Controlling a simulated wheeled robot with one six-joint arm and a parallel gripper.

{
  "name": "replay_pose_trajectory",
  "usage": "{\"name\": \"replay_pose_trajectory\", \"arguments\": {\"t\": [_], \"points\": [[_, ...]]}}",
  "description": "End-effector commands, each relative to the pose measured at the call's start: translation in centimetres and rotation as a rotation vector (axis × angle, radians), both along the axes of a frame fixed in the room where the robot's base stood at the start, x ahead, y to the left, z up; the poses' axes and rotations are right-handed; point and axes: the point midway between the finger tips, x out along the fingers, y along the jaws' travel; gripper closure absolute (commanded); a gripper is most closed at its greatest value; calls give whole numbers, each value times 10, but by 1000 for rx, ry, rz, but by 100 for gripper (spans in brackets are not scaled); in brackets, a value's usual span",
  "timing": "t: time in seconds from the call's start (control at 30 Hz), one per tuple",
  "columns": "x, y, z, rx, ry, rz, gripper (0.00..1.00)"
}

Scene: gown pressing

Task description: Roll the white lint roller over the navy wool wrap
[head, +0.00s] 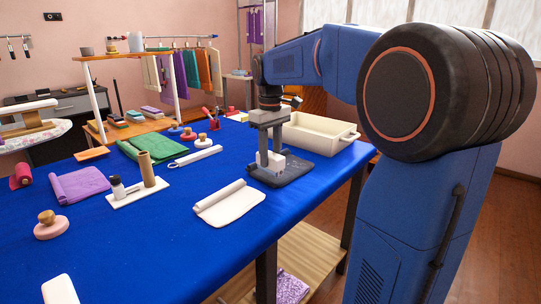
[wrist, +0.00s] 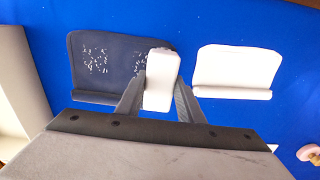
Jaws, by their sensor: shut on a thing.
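The navy wool wrap (head: 296,172) lies on the blue table near its right edge. In the wrist view the wrap (wrist: 114,86) has a rolled front edge and two patches of pale flecks, one at left and one near the roller. My gripper (head: 267,153) points down over the wrap, its fingers on either side of the white lint roller (wrist: 161,68). The roller is over the wrap's right part; whether it touches the cloth I cannot tell. In the head view the roller (head: 273,162) is partly hidden by the fingers.
A cream wrap with a rolled edge (head: 234,205) lies close by, right of the navy wrap in the wrist view (wrist: 238,66). A cream bin (head: 318,140) stands behind the navy wrap. Green cloth (head: 150,146), purple cloth (head: 78,184) and a bottle tray (head: 138,195) lie farther left.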

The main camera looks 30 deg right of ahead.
Motion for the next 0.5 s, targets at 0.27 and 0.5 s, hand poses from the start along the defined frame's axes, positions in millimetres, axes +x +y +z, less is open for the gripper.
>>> {"name": "replay_pose_trajectory", "arguments": {"t": [0.27,0.5], "points": [[0,0,-2,0,0,0,91],[0,0,-8,0,0,0,91]]}}
